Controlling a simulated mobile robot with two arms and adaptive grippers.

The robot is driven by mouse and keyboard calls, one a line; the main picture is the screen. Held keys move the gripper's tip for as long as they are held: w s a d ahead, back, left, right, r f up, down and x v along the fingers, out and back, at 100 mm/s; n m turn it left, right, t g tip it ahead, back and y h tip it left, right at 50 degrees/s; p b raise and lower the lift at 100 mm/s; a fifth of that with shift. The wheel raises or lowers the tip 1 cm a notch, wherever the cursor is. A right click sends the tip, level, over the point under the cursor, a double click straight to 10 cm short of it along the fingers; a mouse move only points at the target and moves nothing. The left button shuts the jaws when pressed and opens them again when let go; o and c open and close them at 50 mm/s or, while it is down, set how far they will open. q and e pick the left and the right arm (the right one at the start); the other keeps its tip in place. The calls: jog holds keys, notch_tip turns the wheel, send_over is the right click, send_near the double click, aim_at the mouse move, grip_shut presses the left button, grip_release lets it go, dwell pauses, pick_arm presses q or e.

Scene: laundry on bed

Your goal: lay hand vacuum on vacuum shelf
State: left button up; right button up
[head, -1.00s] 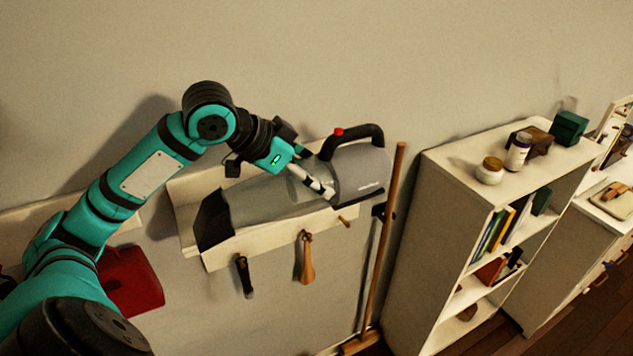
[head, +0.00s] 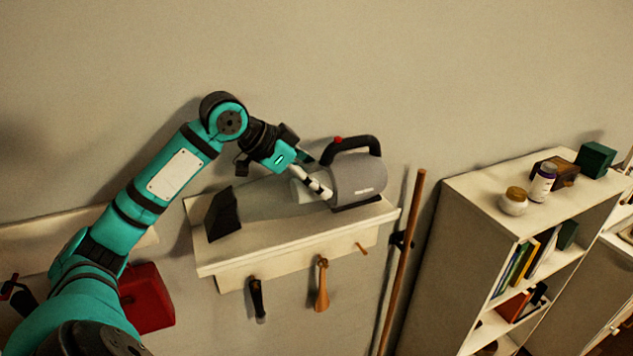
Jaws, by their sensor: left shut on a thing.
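The hand vacuum (head: 357,180) has a grey body, a black handle with a red button, a clear front and a black nozzle at its left end. It lies lengthwise along the white vacuum shelf (head: 225,262) on the wall, over or on its top board; I cannot tell whether its whole underside touches. My left gripper (head: 322,190) is shut on the hand vacuum, its fingers at the clear part near the grey body. The far finger is partly hidden. My right gripper is not in view.
A dark-handled tool (head: 257,299) and a wooden one (head: 322,286) hang from pegs under the shelf. A broom (head: 403,262) stands to its right. A white bookcase (head: 470,193) with jars and boxes is further right. A red object (head: 147,298) hangs at left.

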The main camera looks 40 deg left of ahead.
aim_at(268, 180)
pick_arm(q)
jog(key=shift+w+a+r, duration=0.15)
jog(key=shift+w+a, duration=0.05)
jog(key=shift+a, duration=0.2)
jog(key=shift+f+b, duration=0.95)
jog(key=shift+f, duration=0.35)
jog(key=o, duration=1.5)
jog(key=shift+c, duration=0.2)
jog(key=shift+o, duration=0.5)
jog(key=shift+s, duration=0.1)
jog(key=shift+f, duration=0.25)
jog(key=v, duration=1.2)
jog(key=shift+r, duration=0.2)
